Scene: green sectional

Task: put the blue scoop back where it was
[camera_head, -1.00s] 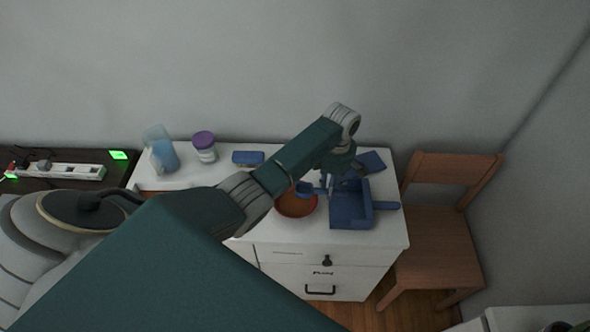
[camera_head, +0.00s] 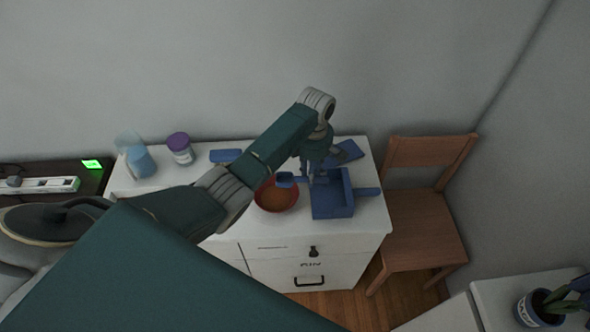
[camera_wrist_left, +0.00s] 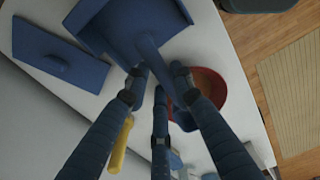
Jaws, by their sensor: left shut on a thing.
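My left gripper (camera_head: 312,180) is shut on the handle of the blue scoop (camera_head: 286,180). The scoop's head is over or near the right rim of the red bowl (camera_head: 275,202), which has brown contents. In the left wrist view, the gripper's fingers (camera_wrist_left: 157,82) close around the handle, and the scoop (camera_wrist_left: 184,119) overlaps the bowl (camera_wrist_left: 210,87). A blue open tray (camera_head: 333,205) with a handle at its right stands right beside the gripper. I cannot tell whether the scoop touches the bowl or tray. My right gripper is not in view.
These stand on a white cabinet (camera_head: 250,236). A flat blue item (camera_head: 348,152) lies behind the tray; a blue box (camera_head: 226,156), purple-lidded jar (camera_head: 180,149) and blue-filled container (camera_head: 140,161) line the back. A wooden chair (camera_head: 420,236) is at the right.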

